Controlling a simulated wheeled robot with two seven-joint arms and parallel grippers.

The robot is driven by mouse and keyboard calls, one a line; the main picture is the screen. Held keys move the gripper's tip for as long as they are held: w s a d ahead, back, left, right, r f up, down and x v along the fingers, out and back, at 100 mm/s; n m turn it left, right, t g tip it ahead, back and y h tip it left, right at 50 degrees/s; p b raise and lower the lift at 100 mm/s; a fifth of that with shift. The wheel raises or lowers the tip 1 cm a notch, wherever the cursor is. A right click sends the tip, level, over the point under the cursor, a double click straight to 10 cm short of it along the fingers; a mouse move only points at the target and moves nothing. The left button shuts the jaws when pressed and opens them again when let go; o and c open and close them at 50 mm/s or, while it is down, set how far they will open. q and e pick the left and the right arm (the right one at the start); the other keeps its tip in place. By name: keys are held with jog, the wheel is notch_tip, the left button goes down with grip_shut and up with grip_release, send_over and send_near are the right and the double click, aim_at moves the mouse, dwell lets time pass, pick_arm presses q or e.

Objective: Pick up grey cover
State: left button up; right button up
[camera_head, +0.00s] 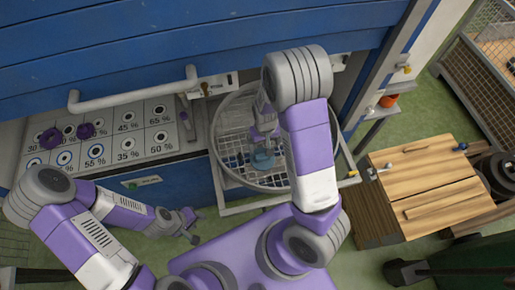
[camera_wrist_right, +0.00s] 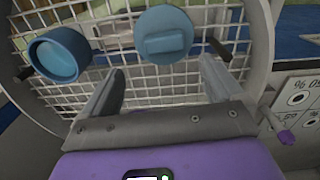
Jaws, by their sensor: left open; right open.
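In the right wrist view, a blue-grey round cover (camera_wrist_right: 165,33) with a raised block handle lies on white wire mesh, beyond my right gripper's fingertips. No plainly grey cover shows. My right gripper (camera_wrist_right: 160,78) is open, with nothing between its fingers. In the head view, my right gripper (camera_head: 263,138) reaches down into the round wire basket (camera_head: 219,150), above a bluish round piece (camera_head: 263,160). My left gripper (camera_head: 190,226) is open and empty at lower left, away from the basket.
A blue cabinet with a white handle (camera_head: 135,91) stands behind. A wooden box (camera_head: 415,195) stands at right. The basket's rim surrounds my right gripper.

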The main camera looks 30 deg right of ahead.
aim_at(262, 155)
jog(key=f, duration=0.4)
jog(key=a+f, duration=0.1)
jog(key=f, duration=0.1)
jog(key=shift+s+f, duration=0.3)
jog(key=shift+f, duration=0.1)
jog(key=shift+r, duration=0.1)
jog(key=c, duration=1.5)
